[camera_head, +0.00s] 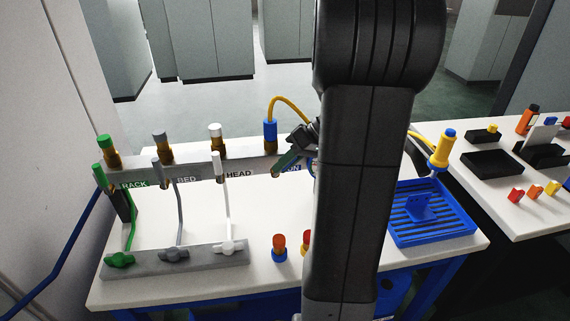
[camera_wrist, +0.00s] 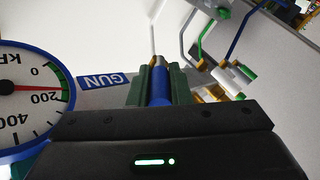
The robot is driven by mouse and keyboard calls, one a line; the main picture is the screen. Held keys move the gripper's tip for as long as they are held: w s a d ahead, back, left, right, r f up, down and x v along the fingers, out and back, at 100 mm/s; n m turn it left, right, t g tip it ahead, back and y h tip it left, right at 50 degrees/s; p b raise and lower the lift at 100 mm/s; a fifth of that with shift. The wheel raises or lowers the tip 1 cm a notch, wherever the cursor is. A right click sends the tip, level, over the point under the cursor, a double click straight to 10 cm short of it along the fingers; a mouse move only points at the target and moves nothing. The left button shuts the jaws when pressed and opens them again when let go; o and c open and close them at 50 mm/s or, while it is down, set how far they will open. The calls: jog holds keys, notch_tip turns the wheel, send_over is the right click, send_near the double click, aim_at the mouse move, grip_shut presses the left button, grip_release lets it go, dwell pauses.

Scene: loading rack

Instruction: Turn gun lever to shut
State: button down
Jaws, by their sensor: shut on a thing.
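My gripper (camera_head: 288,160) is at the right part of the grey manifold (camera_head: 262,166), beside the partly hidden GUN label (camera_head: 294,168). In the wrist view its two green fingers (camera_wrist: 158,74) are shut around the blue gun lever (camera_wrist: 159,92). The blue GUN label (camera_wrist: 102,80) lies just left of the fingers. In the head view the lever is hidden behind my gripper and arm. The lever's exact angle to its valve cannot be told. A blue fitting (camera_head: 270,133) with a yellow hose stands above the manifold near my gripper.
Green (camera_head: 97,170), grey (camera_head: 156,166) and white (camera_head: 216,164) levers stand left of my gripper. A round gauge (camera_wrist: 30,100) with a red needle is close on the left. A blue slotted tray (camera_head: 432,216) and yellow spray gun (camera_head: 441,152) are right of my arm.

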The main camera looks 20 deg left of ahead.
jog(key=c, duration=1.3)
grip_release()
jog(key=shift+c, duration=0.2)
jog(key=b+v, duration=0.1)
jog(key=v, duration=1.3)
jog(key=shift+f, duration=0.1)
